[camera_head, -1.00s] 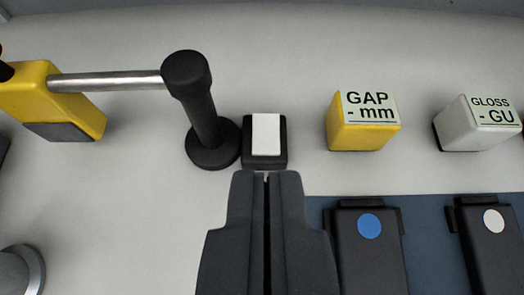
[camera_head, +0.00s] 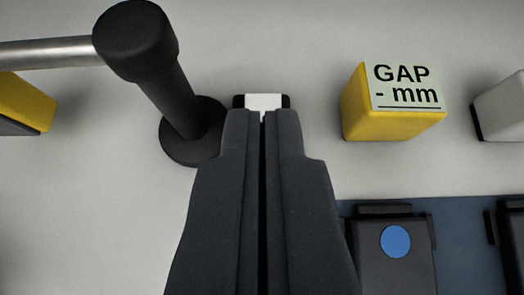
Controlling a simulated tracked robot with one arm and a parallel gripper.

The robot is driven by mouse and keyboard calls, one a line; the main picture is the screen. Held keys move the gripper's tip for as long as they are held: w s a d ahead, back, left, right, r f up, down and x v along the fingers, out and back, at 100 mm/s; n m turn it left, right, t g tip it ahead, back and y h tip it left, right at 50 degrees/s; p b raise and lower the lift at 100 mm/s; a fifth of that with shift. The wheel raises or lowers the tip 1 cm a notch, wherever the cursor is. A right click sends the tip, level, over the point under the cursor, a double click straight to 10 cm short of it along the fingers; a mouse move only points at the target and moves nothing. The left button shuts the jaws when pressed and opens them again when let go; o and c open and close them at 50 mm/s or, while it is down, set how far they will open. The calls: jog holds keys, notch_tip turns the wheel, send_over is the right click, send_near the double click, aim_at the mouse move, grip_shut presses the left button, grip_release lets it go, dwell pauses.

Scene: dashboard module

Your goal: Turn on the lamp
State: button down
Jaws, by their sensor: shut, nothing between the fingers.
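The lamp (camera_head: 183,95) stands at the upper left, with a black round base, a black post and a metal arm leading left to a yellow head (camera_head: 28,102), cut off by the picture's edge. Right beside its base is a small black switch with a white rocker (camera_head: 264,101). My gripper (camera_head: 262,116) is shut and empty. Its fingertips are over the near part of the switch and hide most of it. I cannot tell whether they touch it. No light shows from the lamp.
A yellow block labelled "GAP - mm" (camera_head: 390,105) stands to the right, with a grey-white block (camera_head: 502,110) beyond it. Below them, a black device with a blue dot (camera_head: 396,250) lies on a blue mat (camera_head: 460,215).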

aim_at(261, 97)
jog(key=b+x, duration=0.1)
jog(key=x, duration=0.4)
jog(key=shift+w+a+f, duration=0.1)
jog(key=shift+f, duration=0.25)
notch_tip(261, 97, down, 2)
jog(key=shift+w+f+b, duration=0.1)
jog(key=shift+w+b, duration=0.05)
jog(key=shift+b, duration=0.25)
jog(key=shift+w+f, duration=0.15)
jog(key=shift+f, duration=0.4)
jog(key=shift+w+p, duration=0.1)
jog(key=shift+p, duration=0.5)
jog(key=shift+f, duration=0.1)
jog(key=shift+w+r+p, duration=0.4)
jog(key=shift+w+p, duration=0.15)
jog(key=shift+p, duration=0.05)
jog(key=shift+w, duration=0.15)
